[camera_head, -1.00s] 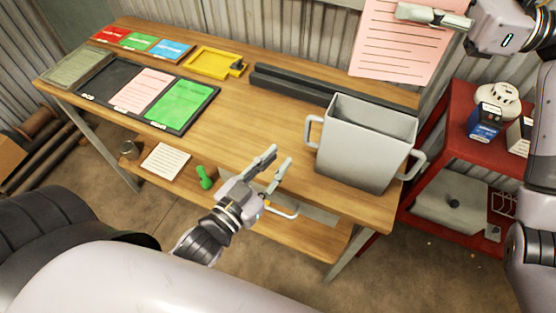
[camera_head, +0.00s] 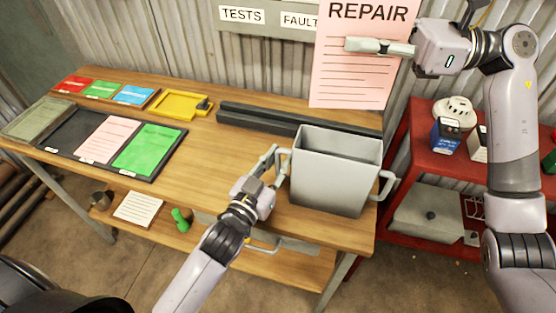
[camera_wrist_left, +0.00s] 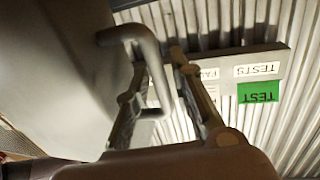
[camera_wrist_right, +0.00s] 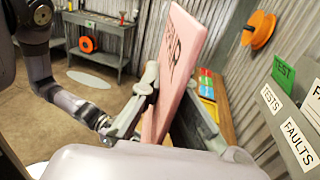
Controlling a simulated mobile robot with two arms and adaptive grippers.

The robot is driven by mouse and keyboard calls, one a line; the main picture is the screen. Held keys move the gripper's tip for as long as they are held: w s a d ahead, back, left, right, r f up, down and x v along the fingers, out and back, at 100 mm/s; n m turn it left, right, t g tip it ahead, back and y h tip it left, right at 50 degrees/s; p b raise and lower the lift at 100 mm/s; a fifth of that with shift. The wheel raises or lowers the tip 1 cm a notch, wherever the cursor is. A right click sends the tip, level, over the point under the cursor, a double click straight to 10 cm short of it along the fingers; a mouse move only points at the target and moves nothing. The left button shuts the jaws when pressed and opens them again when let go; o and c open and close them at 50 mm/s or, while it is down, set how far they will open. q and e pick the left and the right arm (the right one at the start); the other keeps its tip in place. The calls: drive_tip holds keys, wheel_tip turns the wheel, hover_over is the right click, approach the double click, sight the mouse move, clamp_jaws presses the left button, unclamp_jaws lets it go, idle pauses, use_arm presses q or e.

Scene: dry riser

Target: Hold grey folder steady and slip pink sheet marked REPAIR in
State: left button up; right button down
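The grey folder (camera_head: 325,185), an open-topped holder with a handle on each side, stands upright at the right end of the wooden bench. My left gripper (camera_head: 277,162) is at its left handle. In the left wrist view the handle (camera_wrist_left: 153,70) passes between the fingers, which are still apart. My right gripper (camera_head: 352,45) is shut on the pink sheet marked REPAIR (camera_head: 350,85). The sheet hangs upright above and behind the folder, apart from it. It also shows nearly edge-on in the right wrist view (camera_wrist_right: 182,65).
A dark rail (camera_head: 260,118) lies behind the folder. A black tray (camera_head: 60,135) with pink and green sheets, coloured cards and a yellow tray (camera_head: 180,104) occupy the bench's left part. A red cart (camera_head: 440,165) with boxes stands at right. A labelled board (camera_head: 270,22) is on the wall.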

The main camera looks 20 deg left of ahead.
use_arm(q)
clamp_jaws()
idle(0.6)
